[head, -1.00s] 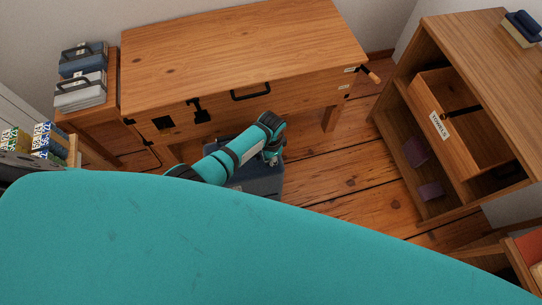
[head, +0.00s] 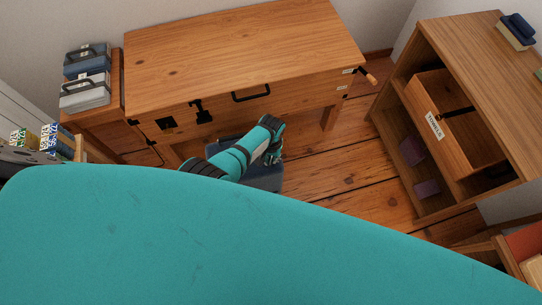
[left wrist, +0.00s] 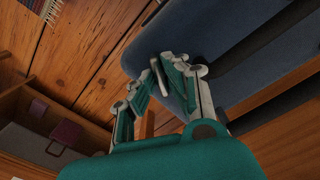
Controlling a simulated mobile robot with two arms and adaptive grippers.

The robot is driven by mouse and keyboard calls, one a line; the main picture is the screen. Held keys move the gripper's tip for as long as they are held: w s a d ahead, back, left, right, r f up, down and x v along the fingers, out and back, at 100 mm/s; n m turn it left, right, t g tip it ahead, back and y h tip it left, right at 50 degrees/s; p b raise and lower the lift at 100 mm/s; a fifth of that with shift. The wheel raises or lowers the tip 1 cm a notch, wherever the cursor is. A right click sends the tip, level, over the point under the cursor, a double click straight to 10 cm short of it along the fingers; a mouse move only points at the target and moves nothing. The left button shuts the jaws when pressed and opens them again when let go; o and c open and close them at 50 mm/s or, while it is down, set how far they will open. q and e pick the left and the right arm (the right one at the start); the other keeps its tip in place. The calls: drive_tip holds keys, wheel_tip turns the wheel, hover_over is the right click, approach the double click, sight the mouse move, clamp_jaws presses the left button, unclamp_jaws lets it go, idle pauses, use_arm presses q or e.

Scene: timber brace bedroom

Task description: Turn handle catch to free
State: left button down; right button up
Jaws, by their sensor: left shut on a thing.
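In the left wrist view my left gripper (left wrist: 160,82) is shut on a thin grey metal piece (left wrist: 157,76), beside the blue case (left wrist: 225,28). I cannot tell whether this piece is the handle catch. The wooden chest (head: 235,50) has a black pull handle (head: 251,92), a black latch (head: 201,111) and an orange-gripped lever (head: 366,76) at its right end. My right gripper is not in view.
A wooden cabinet (head: 455,42) stands at right, with a drawer labelled TOWELS (head: 435,126) pulled out. Plank floor (head: 335,175) is clear between chest and cabinet.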

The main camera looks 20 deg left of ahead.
sight(271, 159)
use_arm(q)
drive_tip(key=shift+w+n, duration=0.1)
drive_tip(key=shift+n, duration=2.1)
drive_tip(key=c, duration=1.4)
unclamp_jaws()
wheel_tip(271, 159, up, 12)
